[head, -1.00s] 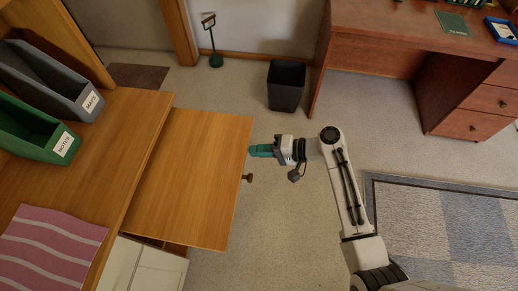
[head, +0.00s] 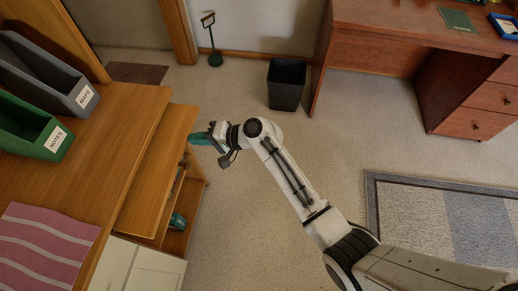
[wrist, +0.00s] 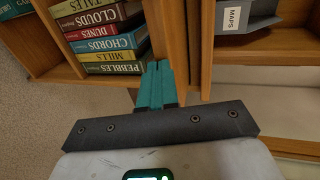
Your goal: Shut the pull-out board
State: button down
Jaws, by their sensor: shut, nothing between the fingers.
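The pull-out board (head: 158,187) is a light wooden slab that sticks out a short way from under the desk top. My gripper (head: 192,139) is at its front edge, toward the far corner, with its teal fingers pointing left at the board. The fingertips appear to touch the edge, though the exact contact is hard to see. In the wrist view my gripper (wrist: 156,84) shows its teal fingers together and empty, against a wooden edge.
The desk top (head: 95,140) holds a grey MAPS holder (head: 45,72), a green NOTES holder (head: 30,135) and a pink striped cloth (head: 45,245). A dark bin (head: 287,85) stands on the floor.

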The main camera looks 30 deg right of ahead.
aim_at(167, 134)
jog(key=w+a+b, duration=0.1)
jog(key=a, duration=0.1)
jog(key=w+a+b, duration=0.1)
jog(key=w+a, duration=0.1)
jog(key=a, duration=0.1)
jog(key=w+a, duration=0.2)
jog(key=shift+w+a+f+b, duration=0.1)
jog(key=shift+a+f+b, duration=0.05)
jog(key=shift+b, duration=0.25)
jog(key=shift+w+a, duration=0.2)
jog(key=shift+a, duration=0.05)
jog(key=shift+w+r, duration=0.1)
jog(key=shift+r, duration=0.15)
jog(key=shift+a, duration=0.1)
